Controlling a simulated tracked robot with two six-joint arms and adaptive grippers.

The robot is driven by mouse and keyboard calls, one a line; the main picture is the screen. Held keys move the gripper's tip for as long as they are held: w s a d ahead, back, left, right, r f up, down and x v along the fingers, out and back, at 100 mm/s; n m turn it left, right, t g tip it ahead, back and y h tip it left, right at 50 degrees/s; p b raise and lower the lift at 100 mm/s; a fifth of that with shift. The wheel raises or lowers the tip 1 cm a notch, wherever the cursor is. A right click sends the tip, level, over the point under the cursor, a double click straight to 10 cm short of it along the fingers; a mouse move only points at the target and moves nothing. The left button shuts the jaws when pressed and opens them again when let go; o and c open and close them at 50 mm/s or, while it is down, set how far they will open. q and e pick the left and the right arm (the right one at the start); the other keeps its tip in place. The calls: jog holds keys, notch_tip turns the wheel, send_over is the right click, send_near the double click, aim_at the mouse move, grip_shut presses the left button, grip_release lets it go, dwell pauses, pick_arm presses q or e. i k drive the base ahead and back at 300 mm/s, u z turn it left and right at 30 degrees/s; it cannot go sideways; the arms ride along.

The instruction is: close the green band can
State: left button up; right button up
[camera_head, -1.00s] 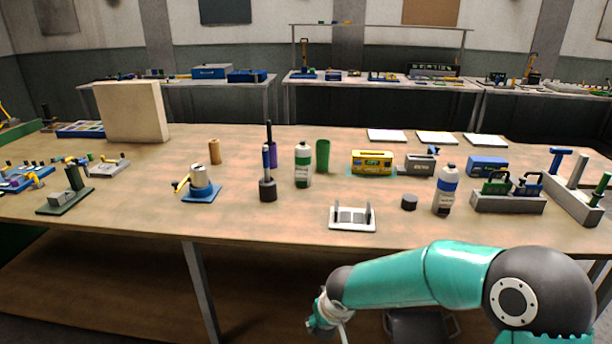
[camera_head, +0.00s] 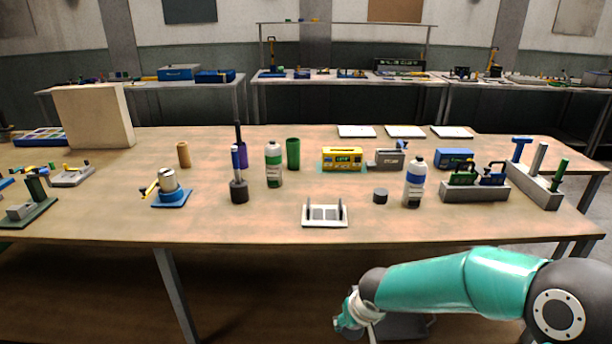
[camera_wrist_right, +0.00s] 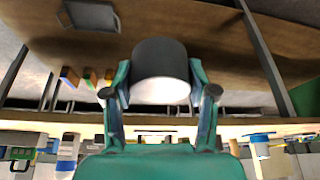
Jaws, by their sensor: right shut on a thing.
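The green band can (camera_head: 274,167) is a white upright bottle with a green band and a grey top, standing mid-table in the head view. A dark grey round cap (camera_head: 380,195) lies on the table near the blue band can (camera_head: 414,184). My right gripper (camera_head: 352,316) is low, in front of the table's front edge, well apart from the can. In the right wrist view the right gripper (camera_wrist_right: 160,94) is shut on a dark grey cylinder (camera_wrist_right: 160,58) with a pale end, which looks like a cap. My left gripper is out of view.
A green cylinder (camera_head: 293,154), a dark pen holder (camera_head: 239,190) and a yellow box (camera_head: 343,158) stand around the can. The table (camera_head: 220,220) is clear in front of the can.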

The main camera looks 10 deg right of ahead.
aim_at(273, 153)
jog(key=z, duration=0.8)
jog(key=i, duration=1.05)
jog(key=u, duration=0.05)
jog(key=k, duration=0.55)
jog(key=z, duration=0.1)
jog(key=i, duration=0.15)
jog(key=z, duration=0.05)
